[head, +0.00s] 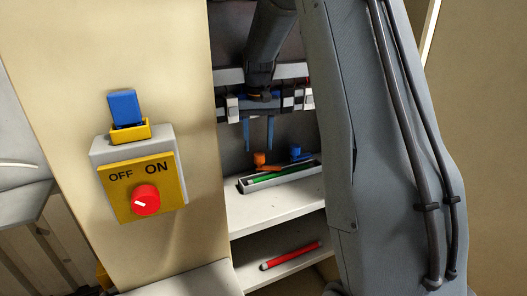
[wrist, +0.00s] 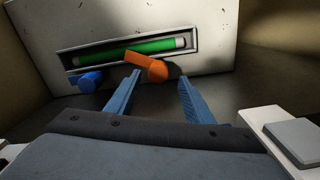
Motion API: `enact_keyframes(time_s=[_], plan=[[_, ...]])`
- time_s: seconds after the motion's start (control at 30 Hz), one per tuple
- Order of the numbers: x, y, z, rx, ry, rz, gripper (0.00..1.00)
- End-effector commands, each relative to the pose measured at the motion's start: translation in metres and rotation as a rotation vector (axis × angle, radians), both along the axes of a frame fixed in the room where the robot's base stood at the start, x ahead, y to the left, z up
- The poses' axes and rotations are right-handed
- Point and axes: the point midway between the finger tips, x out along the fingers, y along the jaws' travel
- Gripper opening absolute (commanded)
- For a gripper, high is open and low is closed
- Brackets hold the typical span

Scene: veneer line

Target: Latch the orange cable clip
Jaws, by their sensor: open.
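The orange cable clip (wrist: 146,66) sits at the long edge of a pale tray holding a green rod, near the middle of the wrist view. In the head view the orange clip (head: 260,159) shows on the upper shelf, below my gripper. My gripper (wrist: 160,88) is open, its two blue fingers apart. The left fingertip is close to the orange clip; I cannot tell whether they touch. In the head view my gripper (head: 258,146) points down into the cabinet. Whether the clip is latched is not clear.
A blue clip (wrist: 90,81) sits left of the orange one along the tray (wrist: 190,68), which holds a green rod (wrist: 128,47). A red rod (head: 291,254) lies on the lower shelf. A yellow switch panel (head: 121,202) with a red knob is on the cabinet front.

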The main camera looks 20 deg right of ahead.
Motion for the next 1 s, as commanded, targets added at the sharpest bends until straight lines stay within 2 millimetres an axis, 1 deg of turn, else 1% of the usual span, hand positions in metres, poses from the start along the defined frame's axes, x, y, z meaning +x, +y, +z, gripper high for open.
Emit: enact_keyframes(time_s=[0.1, 0.2, 0.3, 0.43, 0.67, 0.7, 0.77, 0.8, 0.97, 1.0], plan=[[-0.002, -0.001, -0.018, 0.000, 0.004, -0.003, 0.48], [-0.001, -0.002, -0.032, 0.001, 0.003, -0.003, 0.48], [-0.001, -0.001, -0.041, 0.000, 0.001, -0.002, 0.48], [0.000, 0.000, -0.047, 0.000, -0.001, -0.001, 0.48], [0.000, 0.000, -0.048, -0.001, -0.002, 0.000, 0.48], [0.000, 0.000, -0.048, -0.001, -0.002, 0.000, 0.44], [0.000, 0.000, -0.048, -0.001, -0.002, 0.000, 0.34], [0.000, 0.000, -0.048, -0.001, -0.002, 0.000, 0.28], [0.000, 0.000, -0.048, -0.001, -0.002, 0.000, 0.01], [0.000, 0.000, -0.048, -0.001, -0.002, 0.000, 0.00]])
